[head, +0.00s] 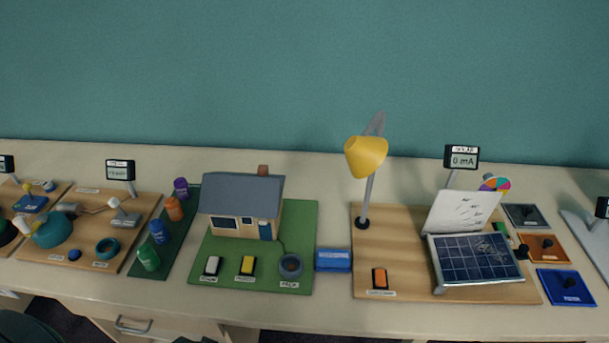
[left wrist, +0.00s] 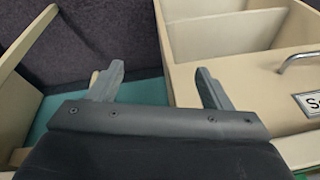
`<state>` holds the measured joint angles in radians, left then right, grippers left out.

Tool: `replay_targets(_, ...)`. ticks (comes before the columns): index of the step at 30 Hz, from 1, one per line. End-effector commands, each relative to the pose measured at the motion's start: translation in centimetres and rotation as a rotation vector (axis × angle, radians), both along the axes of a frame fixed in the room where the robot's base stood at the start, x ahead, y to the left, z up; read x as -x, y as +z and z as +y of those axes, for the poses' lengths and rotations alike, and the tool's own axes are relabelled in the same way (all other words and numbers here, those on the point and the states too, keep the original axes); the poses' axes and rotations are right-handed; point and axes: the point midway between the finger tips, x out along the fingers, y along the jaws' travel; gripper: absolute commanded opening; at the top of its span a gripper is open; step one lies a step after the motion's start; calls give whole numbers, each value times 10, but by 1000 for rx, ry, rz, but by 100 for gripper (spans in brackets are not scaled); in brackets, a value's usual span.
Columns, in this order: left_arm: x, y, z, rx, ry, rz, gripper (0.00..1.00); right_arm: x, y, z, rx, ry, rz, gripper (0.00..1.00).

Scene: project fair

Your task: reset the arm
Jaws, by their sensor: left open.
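My left gripper (left wrist: 160,88) shows in the left wrist view with its two grey fingers wide apart and nothing between them. It points over dark carpet and a pale compartment, beside a drawer front (left wrist: 280,85) with a metal handle. No finger touches anything that I can make out. Neither gripper shows in the head view, and my right gripper is in neither view.
The long table (head: 330,313) carries a wooden board with a yellow lamp (head: 366,156) and solar panel (head: 474,259), a green board with a model house (head: 240,205), and a kettle board (head: 133,238) at left. A drawer handle (head: 133,327) is below the table edge.

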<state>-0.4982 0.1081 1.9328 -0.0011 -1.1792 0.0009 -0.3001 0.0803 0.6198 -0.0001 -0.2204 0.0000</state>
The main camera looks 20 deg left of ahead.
Motion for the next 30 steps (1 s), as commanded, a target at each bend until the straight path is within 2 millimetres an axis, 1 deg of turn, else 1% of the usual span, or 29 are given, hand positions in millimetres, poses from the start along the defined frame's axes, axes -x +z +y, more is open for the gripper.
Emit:
replay_targets(1,3,-24,1,4,1,15,72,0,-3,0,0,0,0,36)
replay_targets(6,17,-91,3,13,2,43,72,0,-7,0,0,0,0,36)
replay_targets(8,25,-113,3,16,1,53,72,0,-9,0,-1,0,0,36)
replay_targets(9,30,-128,3,18,2,59,72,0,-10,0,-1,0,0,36)
replay_targets(11,41,-149,2,21,1,70,72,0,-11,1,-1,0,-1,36)
replay_targets(12,48,-162,2,24,2,78,72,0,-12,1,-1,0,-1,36)
replay_targets(14,59,-181,1,27,1,87,72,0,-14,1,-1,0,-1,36)
replay_targets(15,68,-193,0,29,2,94,72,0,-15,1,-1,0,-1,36)
replay_targets(18,91,-221,-2,34,1,111,72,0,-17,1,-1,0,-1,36)
replay_targets(21,116,-244,-5,39,1,127,72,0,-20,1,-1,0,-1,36)
replay_targets(24,138,-261,-7,43,-1,140,72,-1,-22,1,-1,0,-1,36)
replay_targets(27,155,-272,-9,46,-1,149,72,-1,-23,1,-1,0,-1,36)
replay_targets(30,166,-277,-10,47,-2,154,72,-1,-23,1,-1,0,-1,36)
